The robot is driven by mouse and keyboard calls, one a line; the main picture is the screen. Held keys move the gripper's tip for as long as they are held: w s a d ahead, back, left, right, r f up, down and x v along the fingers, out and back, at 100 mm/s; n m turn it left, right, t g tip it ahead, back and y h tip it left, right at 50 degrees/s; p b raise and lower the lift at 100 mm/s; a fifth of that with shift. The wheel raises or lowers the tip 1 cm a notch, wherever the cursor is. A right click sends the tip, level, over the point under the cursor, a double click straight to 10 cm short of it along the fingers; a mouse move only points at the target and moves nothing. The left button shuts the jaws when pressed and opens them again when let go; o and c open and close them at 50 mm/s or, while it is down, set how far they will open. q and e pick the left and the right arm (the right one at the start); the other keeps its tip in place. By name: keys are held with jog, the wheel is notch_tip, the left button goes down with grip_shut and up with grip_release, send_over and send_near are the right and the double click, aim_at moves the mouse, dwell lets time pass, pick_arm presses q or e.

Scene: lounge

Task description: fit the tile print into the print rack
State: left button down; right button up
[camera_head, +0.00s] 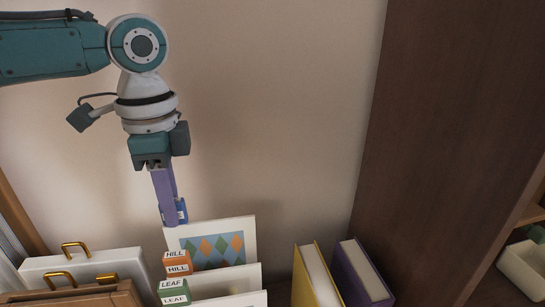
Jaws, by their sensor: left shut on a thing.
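The print with a pattern of blue, green and orange diamonds (208,250) has a white border and stands upright, its lower part hidden behind the prints in front. A blue tab (181,211) sits at its upper left corner, its lettering too small to read. My left gripper (168,222), with purple fingers pointing down, is shut at this corner and tab. Orange HILL tabs (178,268) and green LEAF tabs (173,291) stand in front, beside white-edged prints (240,275). The rack's body cannot be made out, nor whether the diamond print is seated. My right gripper is out of view.
A white case (50,264) and a brown case (110,297), both with gold handles, stand at the left. A yellow book (329,281) and a purple book (365,283) stand at the right, with a gap before them. A dark wood panel (440,130) rises on the right.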

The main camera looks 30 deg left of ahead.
aim_at(178, 231)
pick_arm(q)
jog(key=shift+p, duration=0.3)
jog(key=shift+f+b, duration=1.6)
jog(key=shift+f, duration=1.15)
jog(key=c, duration=0.7)
grip_release()
jog(key=shift+c, duration=0.2)
notch_tip(178, 231, up, 6)
jog(key=p, duration=0.6)
jog(key=shift+p, duration=0.4)
jog(key=shift+s, duration=0.1)
